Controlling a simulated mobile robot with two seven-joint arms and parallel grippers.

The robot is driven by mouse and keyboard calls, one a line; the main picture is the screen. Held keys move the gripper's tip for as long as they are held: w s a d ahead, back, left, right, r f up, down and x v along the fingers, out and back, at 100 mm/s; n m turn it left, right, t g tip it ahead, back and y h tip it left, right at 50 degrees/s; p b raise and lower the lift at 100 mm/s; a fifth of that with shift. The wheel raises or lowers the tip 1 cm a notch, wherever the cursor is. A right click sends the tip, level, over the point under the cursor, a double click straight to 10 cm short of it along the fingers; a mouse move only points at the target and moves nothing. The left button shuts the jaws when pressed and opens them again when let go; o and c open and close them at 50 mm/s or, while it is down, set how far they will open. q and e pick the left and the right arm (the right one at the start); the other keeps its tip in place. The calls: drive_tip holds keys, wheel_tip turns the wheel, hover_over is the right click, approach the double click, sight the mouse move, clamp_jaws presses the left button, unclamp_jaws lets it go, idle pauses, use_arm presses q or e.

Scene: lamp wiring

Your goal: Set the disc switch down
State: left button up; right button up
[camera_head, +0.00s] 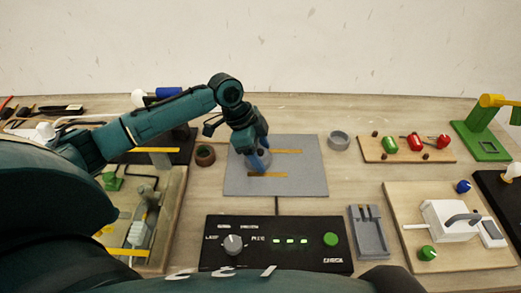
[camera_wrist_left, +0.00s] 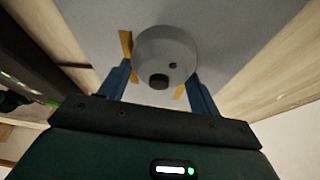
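The disc switch (camera_wrist_left: 165,55) is a round grey disc with a black knob and a small dark dot, seen in the left wrist view. It sits between the blue fingers of my left gripper (camera_wrist_left: 160,85), which look shut on its sides. In the head view my left gripper (camera_head: 258,160) points down over the grey mat (camera_head: 305,180) with yellow strips, and its fingers mostly hide the disc. I cannot tell whether the disc touches the mat. My right gripper is not in view.
A black control panel (camera_head: 285,258) with a knob and green lights lies in front of the mat. The mat's right part is bare.

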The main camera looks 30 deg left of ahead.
use_arm(q)
drive_tip(key=o, duration=0.5)
drive_tip(key=v, duration=1.2)
drive_tip(key=shift+r, duration=0.15)
